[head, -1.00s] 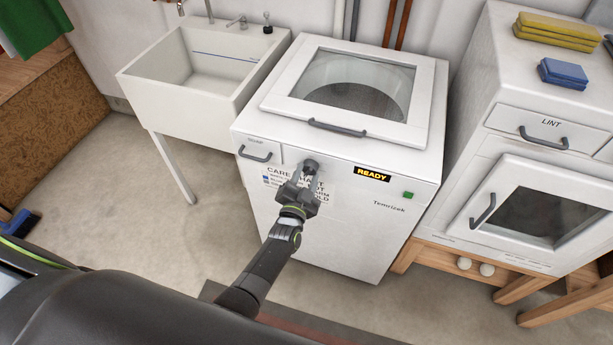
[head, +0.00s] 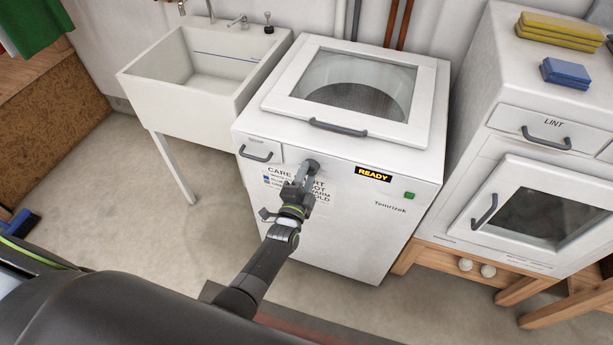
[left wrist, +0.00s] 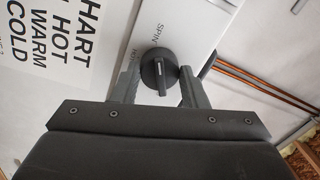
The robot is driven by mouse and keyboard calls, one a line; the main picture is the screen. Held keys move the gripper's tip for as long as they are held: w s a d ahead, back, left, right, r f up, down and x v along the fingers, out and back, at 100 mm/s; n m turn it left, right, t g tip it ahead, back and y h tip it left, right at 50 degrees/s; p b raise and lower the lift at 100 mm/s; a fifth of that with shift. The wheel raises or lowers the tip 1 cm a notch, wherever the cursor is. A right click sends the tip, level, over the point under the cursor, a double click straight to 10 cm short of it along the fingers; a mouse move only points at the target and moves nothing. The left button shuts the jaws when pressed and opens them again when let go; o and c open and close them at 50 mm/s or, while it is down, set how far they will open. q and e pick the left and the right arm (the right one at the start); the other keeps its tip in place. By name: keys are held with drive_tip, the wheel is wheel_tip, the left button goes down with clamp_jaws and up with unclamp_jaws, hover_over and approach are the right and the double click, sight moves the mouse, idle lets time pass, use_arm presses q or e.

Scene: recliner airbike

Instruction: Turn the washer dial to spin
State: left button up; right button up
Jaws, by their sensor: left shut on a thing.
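The washer (head: 340,225) is white with a glass-windowed lid, and its yellow display reads READY. Its dark round dial (head: 312,165) is on the front panel, left of the display, partly covered by my left gripper (head: 307,172). In the left wrist view the dial (left wrist: 156,66) sits between the two fingers of my left gripper (left wrist: 160,84), which is shut on it. A pale line on the dial points down in that view. The word SPIN is printed just above the dial there; another label beside it is partly hidden. My right gripper is not in view.
A utility sink (head: 190,105) stands left of the washer. A dryer (head: 480,130) with a lint drawer stands on a wooden stand to the right. The washer's lid handle (head: 338,126) and small drawer handle (head: 256,155) stick out near the dial.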

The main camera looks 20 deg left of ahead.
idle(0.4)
use_arm(q)
drive_tip(key=o, duration=1)
drive_tip(key=shift+c, duration=0.2)
drive_tip(key=s, duration=1.7)
drive_tip(key=shift+s+f+b, duration=0.15)
drive_tip(key=shift+f+b, duration=0.25)
drive_tip(key=shift+f, duration=0.05)
